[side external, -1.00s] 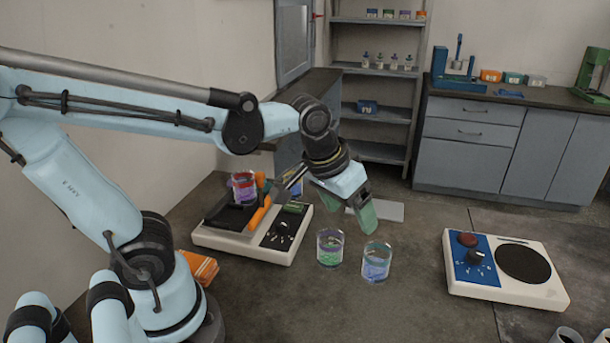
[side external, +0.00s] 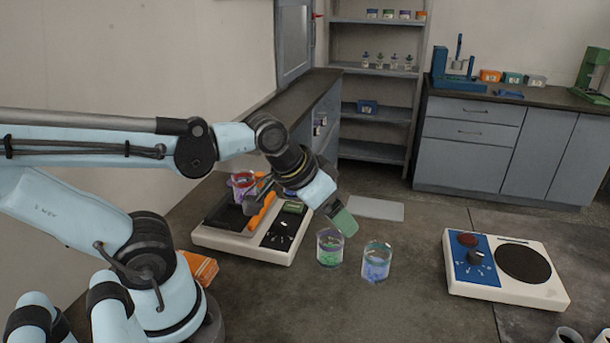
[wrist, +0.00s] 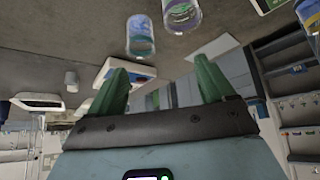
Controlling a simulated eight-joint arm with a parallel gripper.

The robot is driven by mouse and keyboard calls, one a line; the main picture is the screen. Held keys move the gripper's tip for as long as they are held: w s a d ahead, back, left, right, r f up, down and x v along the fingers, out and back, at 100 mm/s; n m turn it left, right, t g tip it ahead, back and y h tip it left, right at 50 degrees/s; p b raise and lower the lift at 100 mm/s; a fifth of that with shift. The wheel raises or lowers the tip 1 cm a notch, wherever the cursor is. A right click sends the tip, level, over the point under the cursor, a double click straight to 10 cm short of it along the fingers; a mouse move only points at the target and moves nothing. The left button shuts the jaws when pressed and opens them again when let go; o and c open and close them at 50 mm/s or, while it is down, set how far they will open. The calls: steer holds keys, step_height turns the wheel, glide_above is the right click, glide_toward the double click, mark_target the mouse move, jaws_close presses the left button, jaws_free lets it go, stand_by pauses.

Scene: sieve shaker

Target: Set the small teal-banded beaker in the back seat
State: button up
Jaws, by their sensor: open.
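Two clear beakers stand upright on the bench. One (side external: 377,264) has blue contents and what looks like a teal band; it also shows at the top of the wrist view (wrist: 141,38). Just left of it in the side view, the other (side external: 330,249) has green contents and a purple band. My gripper (side external: 338,216) is open and empty, tilted, above and just behind the green-filled beaker. Its green fingers are spread wide in the wrist view (wrist: 162,72). The shaker (side external: 218,241) has a dark platform and orange parts; a red-and-purple beaker (side external: 243,184) stands on it. Its seats are largely hidden.
A white device with a blue panel and black round plate (side external: 523,262) stands to the right. A flat grey plate (side external: 375,208) lies behind the beakers. The bench between the blue-filled beaker and the right device is clear.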

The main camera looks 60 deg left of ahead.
steer(key=w+d+r+n+g, duration=0.2)
steer(key=w+d+n+g, duration=0.15)
steer(key=w+g, duration=0.3)
glide_above(378, 251)
steer(key=s+d, duration=0.1)
steer(key=s, duration=0.1)
step_height(378, 251, down, 8)
steer(key=shift+n, duration=0.45)
steer(key=shift+w+d+f, duration=0.1)
steer(key=shift+d+f, duration=0.05)
steer(key=shift+f, duration=1.1)
steer(key=shift+w+d+f, duration=0.1)
steer(key=shift+d+f, duration=0.05)
steer(key=shift+f, duration=1.1)
steer(key=shift+c, duration=0.4)
steer(key=c, duration=1.1)
steer(key=shift+r, duration=0.25)
